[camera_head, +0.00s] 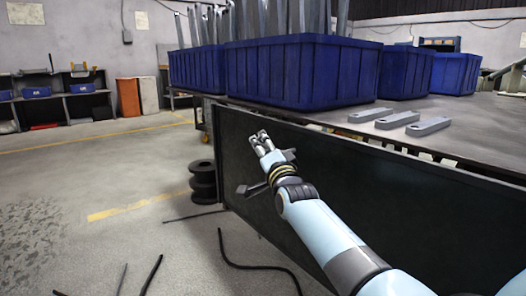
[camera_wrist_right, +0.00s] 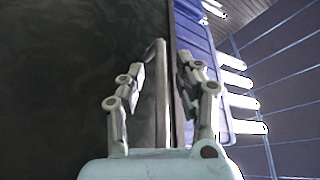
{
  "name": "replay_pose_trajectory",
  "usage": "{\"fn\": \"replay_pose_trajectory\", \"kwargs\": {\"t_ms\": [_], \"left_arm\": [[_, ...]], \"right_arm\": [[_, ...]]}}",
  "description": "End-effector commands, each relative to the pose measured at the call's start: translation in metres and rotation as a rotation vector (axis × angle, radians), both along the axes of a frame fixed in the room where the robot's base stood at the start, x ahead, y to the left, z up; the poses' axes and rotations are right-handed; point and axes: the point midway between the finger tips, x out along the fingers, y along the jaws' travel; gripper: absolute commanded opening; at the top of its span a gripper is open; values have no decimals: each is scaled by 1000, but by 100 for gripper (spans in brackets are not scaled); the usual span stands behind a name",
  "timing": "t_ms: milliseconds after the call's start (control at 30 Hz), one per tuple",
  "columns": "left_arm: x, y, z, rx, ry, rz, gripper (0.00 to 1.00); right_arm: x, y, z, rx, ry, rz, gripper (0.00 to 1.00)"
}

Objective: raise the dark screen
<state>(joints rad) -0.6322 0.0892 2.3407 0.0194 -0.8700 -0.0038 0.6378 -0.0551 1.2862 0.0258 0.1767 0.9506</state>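The dark screen (camera_head: 400,212) is a large upright dark panel along the near side of the metal table in the head view. My right gripper (camera_head: 262,139) is at its upper left part, close to the top edge. In the right wrist view the gripper's two fingers (camera_wrist_right: 160,75) are apart. A pale narrow upright strip shows between them, with gaps on both sides; I cannot tell whether it is the screen's edge. A dark surface (camera_wrist_right: 55,80), seemingly the screen, fills the left of that view. My left gripper is not in view.
The metal table (camera_head: 470,125) holds blue crates (camera_head: 300,72), some with upright metal strips, and three grey brackets (camera_head: 428,126). Black tyre-like rings (camera_head: 203,182) stack left of the screen. Dark hoses (camera_head: 255,266) lie on the floor. The floor at left is mostly clear.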

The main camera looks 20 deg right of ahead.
Motion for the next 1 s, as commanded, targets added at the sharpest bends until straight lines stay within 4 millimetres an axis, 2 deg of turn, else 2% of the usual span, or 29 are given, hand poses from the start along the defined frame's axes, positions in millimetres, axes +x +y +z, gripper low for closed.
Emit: {"fn": "replay_pose_trajectory", "kwargs": {"t_ms": [333, 600, 1000], "left_arm": [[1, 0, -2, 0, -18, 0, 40], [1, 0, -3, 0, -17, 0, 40], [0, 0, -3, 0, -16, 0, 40]], "right_arm": [[3, 0, 1, -1, 0, 0, 34], [3, 0, 1, -1, 0, 0, 0], [3, 0, 0, -1, 1, 0, 0]]}}
